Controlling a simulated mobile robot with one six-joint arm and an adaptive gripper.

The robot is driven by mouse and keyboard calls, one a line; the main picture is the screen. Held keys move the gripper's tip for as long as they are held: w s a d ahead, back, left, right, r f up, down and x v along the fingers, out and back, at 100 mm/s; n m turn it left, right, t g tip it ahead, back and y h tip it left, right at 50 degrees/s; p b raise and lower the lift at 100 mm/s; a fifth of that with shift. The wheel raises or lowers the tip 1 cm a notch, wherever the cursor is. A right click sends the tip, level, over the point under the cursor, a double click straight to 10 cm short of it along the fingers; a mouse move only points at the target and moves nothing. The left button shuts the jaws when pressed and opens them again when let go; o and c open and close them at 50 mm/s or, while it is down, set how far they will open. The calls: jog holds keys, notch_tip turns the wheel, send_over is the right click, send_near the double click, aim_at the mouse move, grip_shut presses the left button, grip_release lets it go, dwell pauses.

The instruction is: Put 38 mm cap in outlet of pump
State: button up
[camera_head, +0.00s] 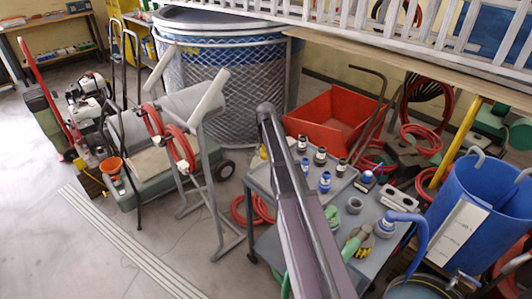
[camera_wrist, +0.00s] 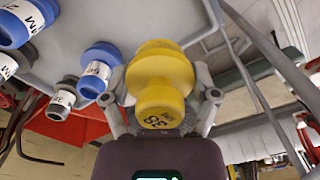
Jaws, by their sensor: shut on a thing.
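My gripper (camera_wrist: 162,88) is shut on a yellow stepped cap (camera_wrist: 160,68) in the wrist view, one finger on each side. Its narrow end faces the camera and bears a dark number that I cannot read surely. In the head view my arm hides the gripper; a small yellow patch (camera_head: 263,152) shows left of the arm, perhaps the same cap. Several blue and grey fittings stand on the grey tray (camera_head: 338,184); a blue one (camera_wrist: 97,72) and a grey one (camera_wrist: 62,98) are beside the gripper in the wrist view. I cannot pick out the pump or its outlet surely.
The grey cart (camera_head: 378,262) also carries gloves (camera_head: 356,242), a grey ring (camera_head: 354,205) and a blue bent pipe (camera_head: 408,222). A red bin (camera_head: 335,118) stands behind it and a blue barrel (camera_head: 478,198) at right. A wheeled machine (camera_head: 150,165) is at left; floor is clear front left.

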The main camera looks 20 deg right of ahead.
jog(key=shift+r, duration=0.1)
dwell(0.5)
notch_tip(320, 180, up, 4)
jog(key=p, duration=0.3)
jog(key=shift+f+p, duration=0.25)
jog(key=shift+p, duration=0.05)
